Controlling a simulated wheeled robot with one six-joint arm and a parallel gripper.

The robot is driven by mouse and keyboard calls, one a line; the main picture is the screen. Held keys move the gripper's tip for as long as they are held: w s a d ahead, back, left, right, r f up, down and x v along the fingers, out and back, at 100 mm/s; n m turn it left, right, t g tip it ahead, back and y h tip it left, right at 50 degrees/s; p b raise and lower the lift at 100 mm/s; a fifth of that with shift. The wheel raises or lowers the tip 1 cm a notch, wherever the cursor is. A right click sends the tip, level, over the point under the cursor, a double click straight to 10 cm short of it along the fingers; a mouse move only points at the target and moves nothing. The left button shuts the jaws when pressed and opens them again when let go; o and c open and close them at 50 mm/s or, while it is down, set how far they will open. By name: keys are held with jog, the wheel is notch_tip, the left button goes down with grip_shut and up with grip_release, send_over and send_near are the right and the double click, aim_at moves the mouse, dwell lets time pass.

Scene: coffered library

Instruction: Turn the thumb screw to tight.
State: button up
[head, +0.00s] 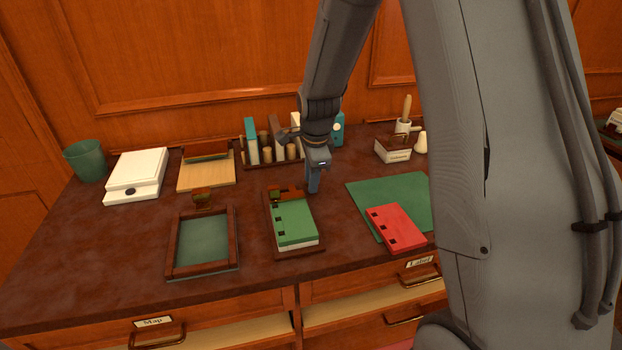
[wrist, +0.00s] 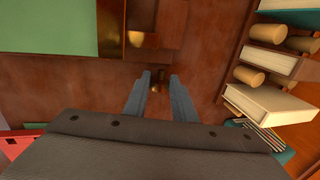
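A green book block (head: 294,221) lies in a wooden press tray with a wooden bar and brass fitting (head: 275,196) at its back end. In the wrist view the green block (wrist: 50,25), the brass plate (wrist: 140,22) and the wooden bar (wrist: 168,18) show at the top. A small dark brass knob (wrist: 155,69), which looks like the thumb screw, sticks out from the bar. My gripper (head: 314,188) is just behind the press's right back corner. In the wrist view its fingers (wrist: 153,78) are apart, with the knob just beyond the gap between the tips. Contact is not visible.
A red block (head: 397,228) lies on a green mat (head: 414,190) to the right. A wooden tray (head: 204,243) stands to the left. A book rack with books and rollers (wrist: 265,75) stands behind my gripper, close by. Dark desk surface lies between.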

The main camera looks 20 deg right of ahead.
jog(key=shift+g+p, duration=0.3)
jog(key=shift+w+g+p, duration=0.35)
jog(key=shift+g+p, duration=0.25)
jog(key=shift+g, duration=0.6)
jog(key=shift+w+g+b, duration=0.15)
jog(key=shift+g, duration=0.6)
jog(key=shift+w+g+b, duration=0.15)
jog(key=shift+g, duration=0.6)
jog(key=o, duration=1)
